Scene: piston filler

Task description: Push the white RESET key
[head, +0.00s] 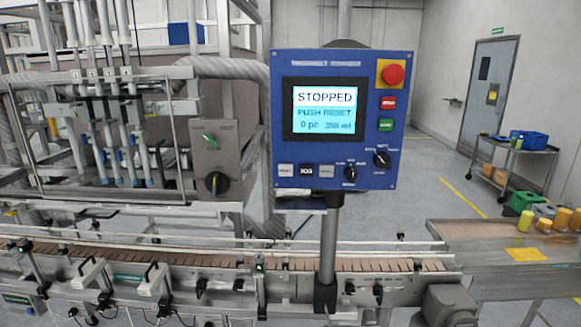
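The blue control panel (338,118) stands upright on a grey post in the middle of the head view. Its screen (322,109) reads STOPPED, PUSH RESET, 0 pc and 250 ml. Below the screen, three small keys sit in a row. The white key at the left (286,170) has tiny lettering that looks like RESET. Beside it are the black JOG key (306,170) and another pale key (326,171), whose lettering I cannot read. Nothing covers the keys. My gripper is not in view.
A red emergency button (393,75), a red key (388,103), a green key (386,125) and black knobs are on the panel's right side. Filler machinery (100,120) stands left; open floor lies behind right.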

